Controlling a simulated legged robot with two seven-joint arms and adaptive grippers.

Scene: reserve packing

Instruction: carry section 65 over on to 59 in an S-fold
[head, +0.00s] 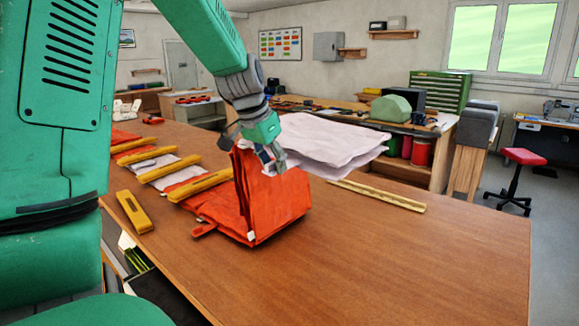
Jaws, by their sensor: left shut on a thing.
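My left gripper (270,158) is shut on the fabric at the upper edge of a raised orange fold (274,206). The orange fold stands up from the table, with its lower edge near the tabletop. White fabric layers (330,143) spread out to the right from the gripper, raised above the table. More flat orange fabric (215,203) lies to the left of the fold. A small white tag shows at the fold's lower corner. I cannot read any section numbers. My right gripper is not in view.
Yellow bars (200,186) lie across the orange and white strip on the left of the table (400,260). A loose yellow block (134,212) lies near the left edge. A long yellow stick (378,195) lies at the far edge. The table's front right is clear.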

